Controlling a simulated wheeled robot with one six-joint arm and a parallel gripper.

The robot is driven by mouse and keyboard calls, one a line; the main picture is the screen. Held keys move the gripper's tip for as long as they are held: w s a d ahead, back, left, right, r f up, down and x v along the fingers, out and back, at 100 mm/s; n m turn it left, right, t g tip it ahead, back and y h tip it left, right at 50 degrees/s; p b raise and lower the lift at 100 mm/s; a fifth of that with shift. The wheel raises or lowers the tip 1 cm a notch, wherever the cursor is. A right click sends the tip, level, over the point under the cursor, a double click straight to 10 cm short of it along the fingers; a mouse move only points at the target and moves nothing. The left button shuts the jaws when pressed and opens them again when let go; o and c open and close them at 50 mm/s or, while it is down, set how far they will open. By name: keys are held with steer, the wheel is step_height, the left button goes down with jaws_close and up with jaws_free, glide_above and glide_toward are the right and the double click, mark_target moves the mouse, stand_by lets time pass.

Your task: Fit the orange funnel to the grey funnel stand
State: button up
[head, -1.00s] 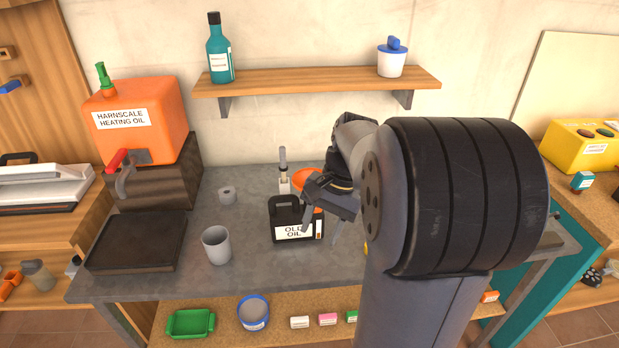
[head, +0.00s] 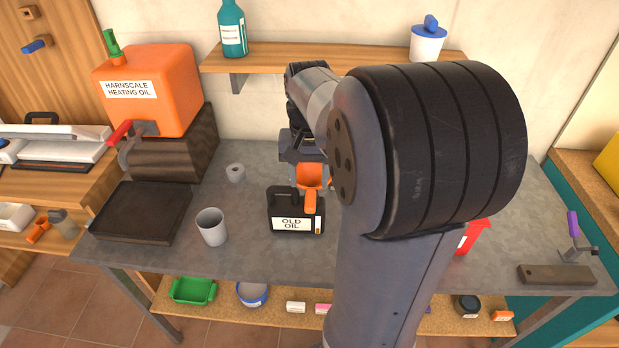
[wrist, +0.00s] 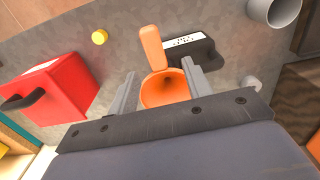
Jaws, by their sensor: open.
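The orange funnel (head: 309,176) stands on the grey bench behind the black old oil can. In the wrist view, its round mouth (wrist: 163,90) lies between my fingers, and its orange handle reaches toward the can. My gripper (wrist: 159,70) is open, with one finger on each side of the funnel; I cannot tell if they touch it. In the head view my gripper (head: 302,158) is partly hidden by my arm. A small grey hollow ring piece (head: 235,173), possibly the funnel stand, sits on the bench to the left; it also shows in the wrist view (wrist: 251,83).
The old oil can (head: 296,214) is close beside the funnel. A grey cup (head: 211,227) and dark tray (head: 143,211) stand left. A red container (wrist: 55,98) and yellow cap (wrist: 99,37) lie on the other side. Bench between ring and can is clear.

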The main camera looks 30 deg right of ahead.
mark_target(311, 192)
steer(key=f, duration=0.7)
steer(key=shift+d+f, duration=0.2)
steer(key=shift+f, duration=0.15)
steer(key=shift+c, duration=0.2)
jaws_close()
step_height(311, 192, up, 10)
steer(key=shift+r, duration=0.1)
stand_by(0.4)
steer(key=shift+w, duration=0.15)
